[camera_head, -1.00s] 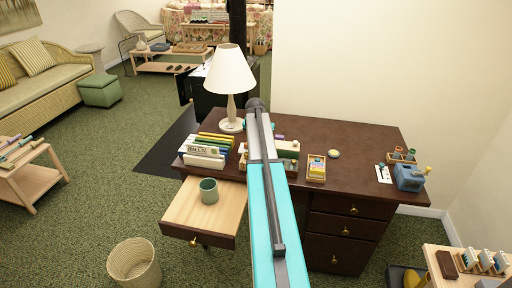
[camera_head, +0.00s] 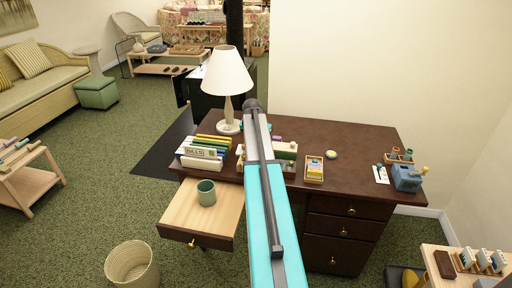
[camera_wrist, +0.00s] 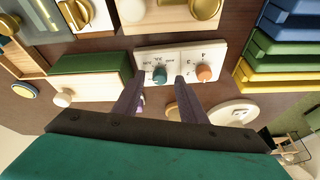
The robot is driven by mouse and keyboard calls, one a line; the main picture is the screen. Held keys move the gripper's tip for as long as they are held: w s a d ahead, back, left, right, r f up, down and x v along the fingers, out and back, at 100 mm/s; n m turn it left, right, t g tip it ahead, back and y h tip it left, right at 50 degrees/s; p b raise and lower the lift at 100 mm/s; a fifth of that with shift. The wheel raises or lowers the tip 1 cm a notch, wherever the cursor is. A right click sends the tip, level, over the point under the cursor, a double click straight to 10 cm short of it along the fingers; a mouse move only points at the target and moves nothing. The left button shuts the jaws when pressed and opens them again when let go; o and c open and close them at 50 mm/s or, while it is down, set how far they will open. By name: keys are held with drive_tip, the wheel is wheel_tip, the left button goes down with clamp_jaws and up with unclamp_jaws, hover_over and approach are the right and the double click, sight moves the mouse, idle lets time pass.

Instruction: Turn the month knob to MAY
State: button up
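A white panel with two knobs shows in the wrist view (camera_wrist: 181,62). Its left knob (camera_wrist: 159,74) is teal, with small lettering around it that looks like month names. The teal knob appears between the fingertips. I cannot tell whether they touch it. The knob's pointer direction is too small to read. In the head view my arm hides the gripper and the panel.
The dark desk (camera_head: 350,152) carries a lamp (camera_head: 227,75), a file rack (camera_head: 202,154), a small card box (camera_head: 314,170) and a blue sharpener-like device (camera_head: 406,178). An open drawer holds a green cup (camera_head: 206,192).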

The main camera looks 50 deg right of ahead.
drive_tip(key=b+v, duration=0.1)
drive_tip(key=v, duration=1.2)
drive_tip(key=shift+r, duration=0.2)
drive_tip(key=shift+s+a, duration=0.1)
drive_tip(key=shift+a, duration=0.05)
